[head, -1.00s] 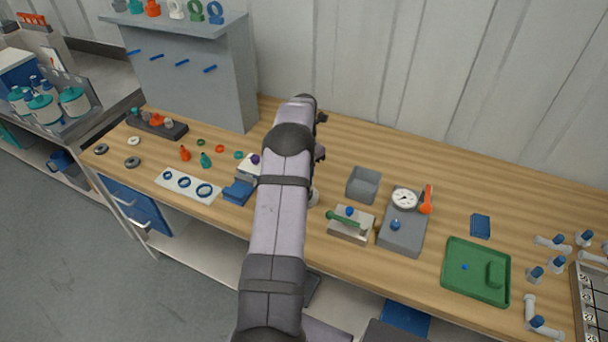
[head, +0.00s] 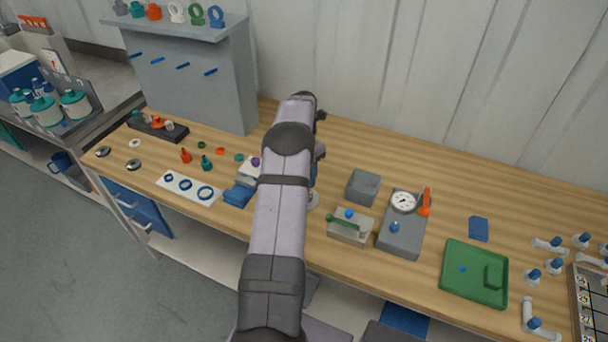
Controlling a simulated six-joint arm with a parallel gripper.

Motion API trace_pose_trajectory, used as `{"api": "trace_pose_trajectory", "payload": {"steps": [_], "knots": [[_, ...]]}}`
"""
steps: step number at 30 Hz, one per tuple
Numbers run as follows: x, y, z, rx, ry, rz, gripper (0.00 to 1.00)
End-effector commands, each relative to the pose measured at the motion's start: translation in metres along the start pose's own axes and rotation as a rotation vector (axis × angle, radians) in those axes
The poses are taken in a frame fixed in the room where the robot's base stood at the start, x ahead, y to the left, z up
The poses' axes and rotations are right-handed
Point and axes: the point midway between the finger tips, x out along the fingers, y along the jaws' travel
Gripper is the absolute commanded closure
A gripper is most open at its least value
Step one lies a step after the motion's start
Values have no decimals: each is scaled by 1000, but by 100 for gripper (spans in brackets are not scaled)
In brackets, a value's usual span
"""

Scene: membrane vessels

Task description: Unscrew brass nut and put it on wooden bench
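The wooden bench (head: 420,185) runs across the head view along a ribbed wall. My arm stands in front of its middle and covers that part of the bench. My gripper is hidden behind the arm, so its fingers do not show. No brass nut can be made out. A pale round base and a bit of a blue part (head: 313,196) show just right of the arm, the rest being hidden.
Right of my arm are a grey open box (head: 363,187), a clamp block with a green handle (head: 349,228), a gauge block (head: 402,238) and a green tray (head: 465,290). Left are a blue vise-like block (head: 238,194) and a white ring board (head: 170,181). Bare wood lies behind the grey box.

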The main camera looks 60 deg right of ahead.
Motion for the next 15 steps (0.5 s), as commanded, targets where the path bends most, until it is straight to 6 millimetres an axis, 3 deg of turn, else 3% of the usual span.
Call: {"api": "trace_pose_trajectory", "payload": {"steps": [3, 9, 12, 15], "knots": [[-19, 0, 0, 0, -1, 1, 54], [-25, 0, 0, 0, -1, 1, 54], [-22, 0, 0, 0, 0, 0, 30], [-10, -1, -2, 0, 5, -5, 29]]}}
